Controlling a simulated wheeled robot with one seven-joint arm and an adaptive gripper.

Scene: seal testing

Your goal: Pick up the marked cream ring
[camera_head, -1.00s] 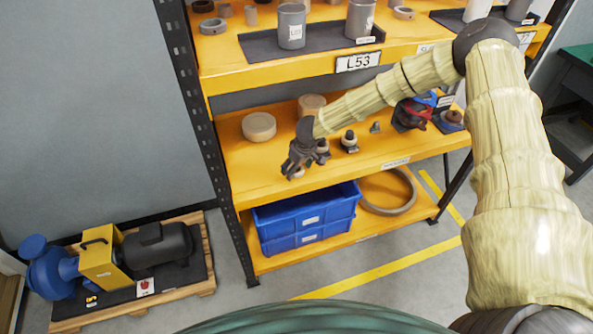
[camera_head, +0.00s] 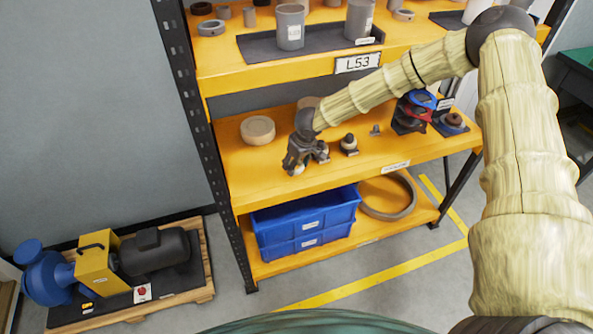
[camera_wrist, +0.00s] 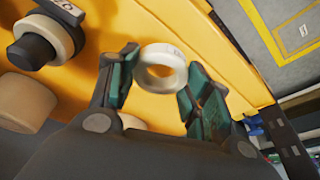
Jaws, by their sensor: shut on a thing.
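The cream ring (camera_wrist: 166,86) sits between the two fingers of my gripper (camera_wrist: 162,75) in the wrist view, with a small dark mark on its upper rim. My gripper is shut on it, one finger on each side. In the head view my gripper (camera_head: 293,166) is over the front part of the middle yellow shelf, and a bit of the cream ring (camera_head: 299,170) shows at its fingers. Whether the ring still touches the shelf I cannot tell.
Dark fittings with cream rings, one of them (camera_head: 349,143), stand right of my gripper. The upper shelf (camera_head: 300,70) overhangs behind. Blue crates (camera_head: 305,225) sit below. Dark rack posts (camera_head: 205,140) bound the left.

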